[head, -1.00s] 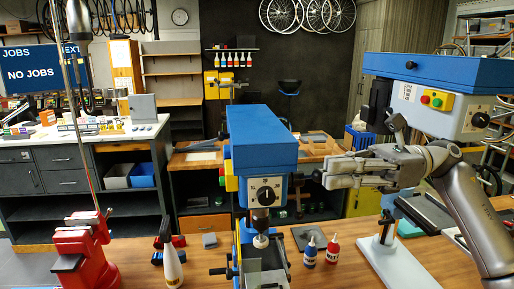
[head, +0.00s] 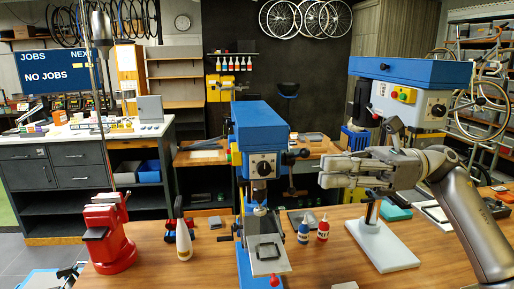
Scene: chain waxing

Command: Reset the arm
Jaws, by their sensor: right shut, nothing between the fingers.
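My right gripper (head: 323,171) is raised above the wooden bench (head: 330,268), its grey fingers pointing left. It is shut with nothing held. It hangs in front of the gap between two blue drill presses, right of the nearer one (head: 260,127) and below the head of the other (head: 410,72). My right arm (head: 470,215) comes in from the lower right. My left gripper is out of view.
A red vise (head: 108,235) and a white bottle (head: 184,240) stand on the bench at left. A blue bottle (head: 304,231) and a red bottle (head: 323,229) stand below the gripper, left of a grey base plate (head: 385,247). Bare wood lies in front.

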